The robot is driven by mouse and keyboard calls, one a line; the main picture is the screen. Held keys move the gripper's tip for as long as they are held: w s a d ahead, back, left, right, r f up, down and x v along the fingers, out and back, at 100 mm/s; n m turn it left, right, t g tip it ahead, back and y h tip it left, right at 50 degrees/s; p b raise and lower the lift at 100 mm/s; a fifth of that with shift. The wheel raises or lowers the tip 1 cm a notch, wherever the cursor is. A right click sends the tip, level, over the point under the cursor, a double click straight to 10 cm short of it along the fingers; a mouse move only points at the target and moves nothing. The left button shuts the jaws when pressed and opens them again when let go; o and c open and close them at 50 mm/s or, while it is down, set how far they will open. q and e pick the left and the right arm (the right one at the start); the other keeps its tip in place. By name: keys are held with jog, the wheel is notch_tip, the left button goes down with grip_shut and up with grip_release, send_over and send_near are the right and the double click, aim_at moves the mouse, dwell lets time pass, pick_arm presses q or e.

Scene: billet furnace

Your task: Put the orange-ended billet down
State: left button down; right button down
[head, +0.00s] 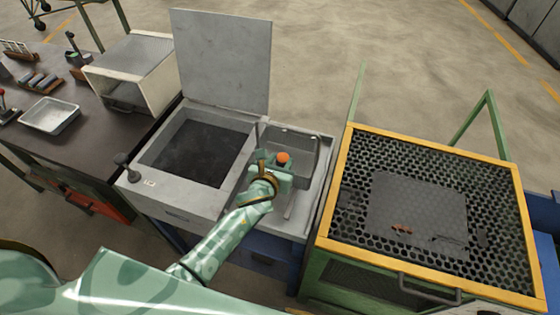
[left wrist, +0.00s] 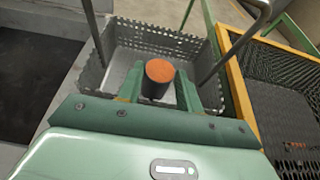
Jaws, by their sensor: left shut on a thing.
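The orange-ended billet (head: 283,158) is a short dark cylinder with an orange top. My left gripper (head: 272,165) is shut on it and holds it over the near part of a grey metal basket (head: 315,160). In the left wrist view the billet (left wrist: 158,80) stands between the two green fingers of the left gripper (left wrist: 160,92), orange end toward the camera. The basket (left wrist: 205,55) with a perforated rim lies behind and below it. I cannot tell whether the billet touches the basket. My right gripper is not in view.
Left of the basket is an open furnace well (head: 195,148) with its lid (head: 222,60) raised. To the right stands a yellow-framed mesh table (head: 345,215) with a dark plate (head: 415,205). A workbench with a white tray (head: 50,116) is at far left.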

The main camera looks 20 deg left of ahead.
pick_arm(q)
jog(key=shift+f, duration=0.2)
jog(key=c, duration=0.9)
grip_release()
jog(key=shift+c, duration=0.2)
